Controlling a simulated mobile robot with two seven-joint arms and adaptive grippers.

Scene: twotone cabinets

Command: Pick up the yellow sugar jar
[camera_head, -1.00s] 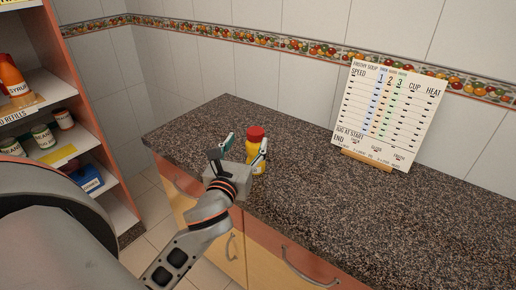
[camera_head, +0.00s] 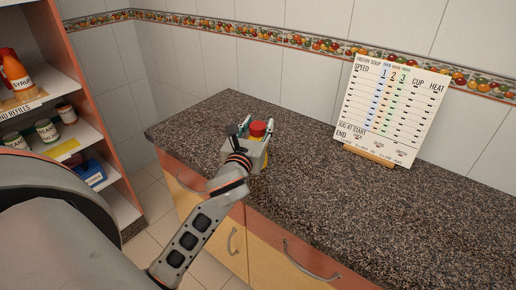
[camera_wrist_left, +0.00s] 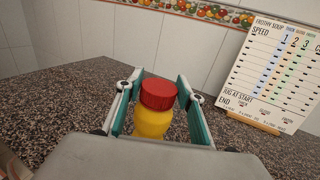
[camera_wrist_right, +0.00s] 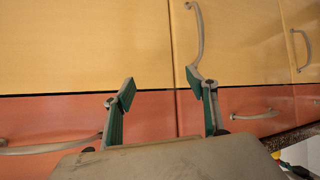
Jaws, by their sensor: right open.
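The yellow sugar jar (camera_wrist_left: 152,122) with a red lid (camera_head: 257,128) stands upright on the speckled counter (camera_head: 330,215). My left gripper (camera_head: 256,126) is at the jar, with one finger on each side of it. In the left wrist view the jar is between the open fingers (camera_wrist_left: 160,95), with a gap showing at least on the right side. In the head view the gripper body hides most of the jar's yellow part. My right gripper (camera_wrist_right: 167,90) is open and empty, facing the cabinet fronts in the right wrist view.
A white menu board (camera_head: 390,105) on a wooden stand leans near the tiled wall. A shelf unit (camera_head: 75,130) with bottles and jars stands at the left. Drawer and door handles (camera_wrist_right: 196,30) stick out from the cabinets.

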